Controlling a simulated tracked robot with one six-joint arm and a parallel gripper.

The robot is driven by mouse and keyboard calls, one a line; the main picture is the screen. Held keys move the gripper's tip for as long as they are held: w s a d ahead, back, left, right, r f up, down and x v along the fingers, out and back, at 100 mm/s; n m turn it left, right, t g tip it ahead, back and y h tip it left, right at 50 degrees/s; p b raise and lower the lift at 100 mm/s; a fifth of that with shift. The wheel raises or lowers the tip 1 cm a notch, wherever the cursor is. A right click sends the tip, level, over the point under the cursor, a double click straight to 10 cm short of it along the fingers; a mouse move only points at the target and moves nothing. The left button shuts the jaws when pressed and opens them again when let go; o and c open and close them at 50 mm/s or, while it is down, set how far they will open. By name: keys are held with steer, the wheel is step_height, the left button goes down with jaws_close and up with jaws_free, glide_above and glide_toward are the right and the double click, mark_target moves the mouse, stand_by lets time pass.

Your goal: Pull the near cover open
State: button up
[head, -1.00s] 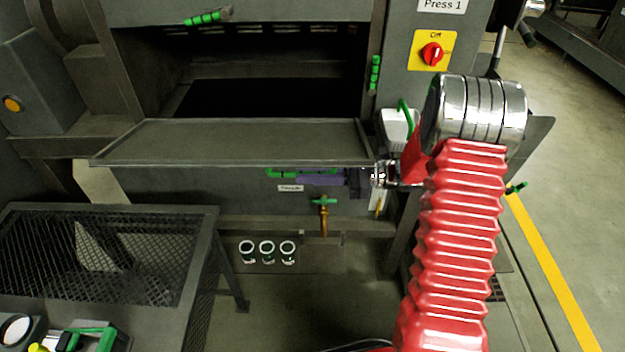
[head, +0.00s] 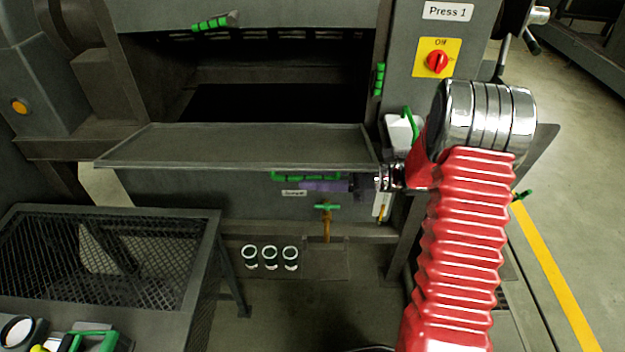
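A flat dark grey panel (head: 240,147), which looks like the near cover, sticks out roughly level from the front of the press, below its dark opening. A green bar handle (head: 305,177) shows just under the panel's front edge. I cannot tell whether it is fixed to the panel or to the face behind. My gripper (head: 322,186), a small purple and dark shape, is at this handle, under the panel. My red arm comes from the right. The fingers are too small and shadowed to tell whether they are open, shut or touching the handle.
A red switch (head: 437,62) on a yellow plate sits under the Press 1 label. A green-handled tap (head: 326,207) is below the handle. A mesh-sided stand (head: 150,215) is at lower left. Several white-rimmed cups (head: 270,258) are below the press. Open floor lies at right.

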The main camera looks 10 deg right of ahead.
mark_target(313, 162)
steer(key=shift+o, duration=0.5)
step_height(313, 162, up, 8)
steer(key=shift+f, duration=0.1)
steer(key=o, duration=0.5)
steer(key=shift+a+r, duration=0.1)
steer(key=shift+r, duration=0.7)
steer(key=shift+o, duration=0.2)
steer(key=shift+d+f, duration=0.1)
steer(key=shift+d, duration=0.35)
steer(key=shift+v, duration=4.6)
steer(key=shift+c, duration=0.8)
steer(key=shift+s+d, duration=0.15)
steer(key=shift+s, duration=0.1)
steer(key=c, duration=0.5)
steer(key=shift+v, duration=2.8)
